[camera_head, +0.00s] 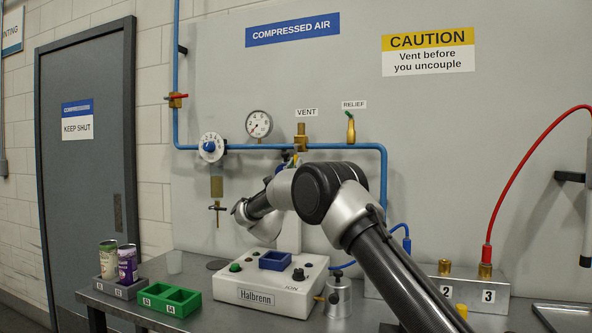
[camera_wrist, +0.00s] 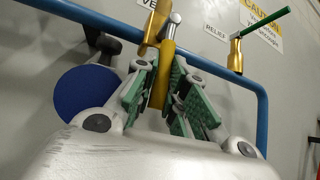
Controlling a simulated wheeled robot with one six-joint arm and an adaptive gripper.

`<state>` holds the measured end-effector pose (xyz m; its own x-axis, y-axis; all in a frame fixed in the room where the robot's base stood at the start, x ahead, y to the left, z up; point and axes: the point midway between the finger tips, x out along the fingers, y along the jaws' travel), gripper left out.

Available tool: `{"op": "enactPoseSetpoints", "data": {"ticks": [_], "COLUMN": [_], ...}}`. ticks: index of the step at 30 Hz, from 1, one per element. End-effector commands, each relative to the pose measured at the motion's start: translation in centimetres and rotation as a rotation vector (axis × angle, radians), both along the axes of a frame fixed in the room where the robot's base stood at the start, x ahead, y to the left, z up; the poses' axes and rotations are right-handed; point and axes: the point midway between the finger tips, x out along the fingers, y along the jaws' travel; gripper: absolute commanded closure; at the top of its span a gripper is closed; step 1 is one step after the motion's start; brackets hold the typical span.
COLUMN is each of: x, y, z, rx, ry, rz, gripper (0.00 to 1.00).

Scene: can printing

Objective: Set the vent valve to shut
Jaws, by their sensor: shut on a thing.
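The vent valve (camera_head: 301,137) is a brass fitting on the blue pipe, under a VENT label. Its yellow lever (camera_wrist: 162,75) hangs down from a silver nut in the wrist view, tilted slightly. My gripper (camera_wrist: 160,88) has its green pads on either side of this lever and is shut on it. In the head view my gripper (camera_head: 291,161) is just below the valve, and the arm hides most of the lever. The brass valve body (camera_wrist: 152,32) shows behind the lever in the wrist view.
The relief valve (camera_head: 350,128), with a green handle, stands close to the right on the same pipe (camera_head: 240,147). A pressure gauge (camera_head: 259,124) and regulator (camera_head: 211,147) are to the left. A white Halbrenn machine (camera_head: 262,296) sits on the bench below.

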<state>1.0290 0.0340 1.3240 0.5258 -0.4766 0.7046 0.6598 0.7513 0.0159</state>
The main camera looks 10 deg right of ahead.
Motion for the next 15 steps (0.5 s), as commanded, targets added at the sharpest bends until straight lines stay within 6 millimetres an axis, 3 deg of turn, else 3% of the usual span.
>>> {"op": "enactPoseSetpoints", "data": {"ticks": [7, 8, 10, 15], "x": [0.03, 0.03, 0.03, 0.03], "y": [0.04, 0.04, 0.04, 0.03], "z": [-0.07, -0.06, -0.05, 0.00], "rx": [0.000, 0.000, 0.000, -0.001], "ry": [0.002, 0.002, 0.002, 0.001], "rz": [0.001, 0.001, 0.001, 0.001], "gripper": [1.00, 0.81, 0.68, 0.65]}}
